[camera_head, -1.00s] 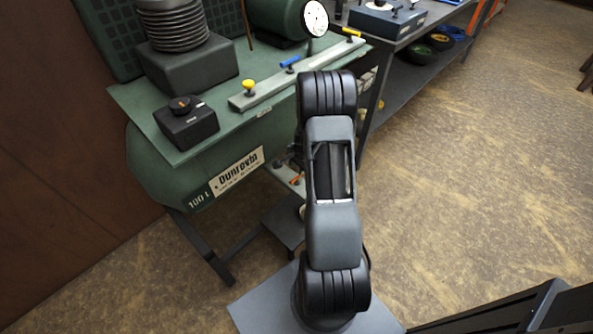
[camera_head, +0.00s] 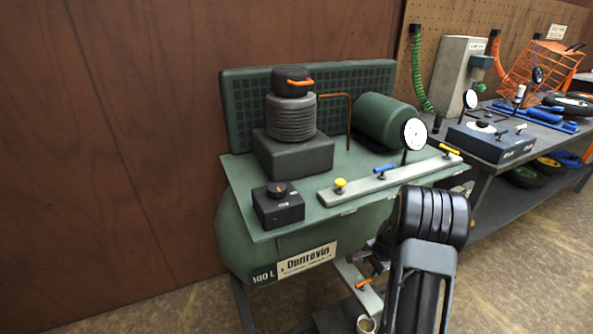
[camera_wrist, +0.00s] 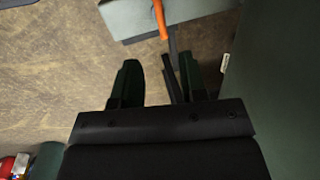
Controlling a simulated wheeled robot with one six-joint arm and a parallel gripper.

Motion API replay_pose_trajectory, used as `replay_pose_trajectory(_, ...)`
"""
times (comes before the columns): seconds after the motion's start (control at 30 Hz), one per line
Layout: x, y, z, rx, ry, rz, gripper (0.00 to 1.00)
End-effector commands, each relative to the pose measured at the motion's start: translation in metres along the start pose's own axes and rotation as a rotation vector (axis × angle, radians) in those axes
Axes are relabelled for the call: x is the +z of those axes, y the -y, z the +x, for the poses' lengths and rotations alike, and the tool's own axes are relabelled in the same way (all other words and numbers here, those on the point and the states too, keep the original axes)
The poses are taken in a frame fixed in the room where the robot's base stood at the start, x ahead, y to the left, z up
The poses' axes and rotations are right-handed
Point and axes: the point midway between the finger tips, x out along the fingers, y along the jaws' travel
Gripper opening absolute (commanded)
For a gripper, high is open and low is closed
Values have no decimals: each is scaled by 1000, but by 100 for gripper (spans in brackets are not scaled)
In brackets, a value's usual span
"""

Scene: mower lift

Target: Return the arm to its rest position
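My gripper (camera_wrist: 158,82) shows in the wrist view with its two dark fingers apart. A dark lever with an orange handle (camera_wrist: 160,18) reaches toward the gap, close to the right finger; I cannot tell whether they touch. The lever's green-grey mount (camera_wrist: 128,14) is at the top of that view.
A black box with a knob (camera_head: 278,207), a valve bar (camera_head: 345,190) and a dial gauge (camera_head: 414,134) are on the compressor. A workbench (camera_head: 484,148) with a blue-grey device (camera_head: 490,142) stands to the right. Bare floor (camera_head: 525,270) lies at the lower right.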

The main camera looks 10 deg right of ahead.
Motion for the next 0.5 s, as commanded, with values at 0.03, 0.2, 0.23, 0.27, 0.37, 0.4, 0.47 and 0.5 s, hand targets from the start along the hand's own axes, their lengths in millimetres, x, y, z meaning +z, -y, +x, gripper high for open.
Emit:
replay_pose_trajectory(0.03,0,0,0,0,0,-7,39)
replay_pose_trajectory(0.2,17,-18,4,63,71,-147,39)
replay_pose_trajectory(0.23,24,-26,3,85,96,-188,39)
replay_pose_trajectory(0.27,31,-33,-6,101,116,-243,39)
replay_pose_trajectory(0.37,59,-34,-59,126,152,-424,39)
replay_pose_trajectory(0.4,71,-33,-82,133,159,-496,39)
replay_pose_trajectory(0.47,89,-31,-118,138,164,-604,39)
replay_pose_trajectory(0.5,102,-30,-143,140,164,-677,39)
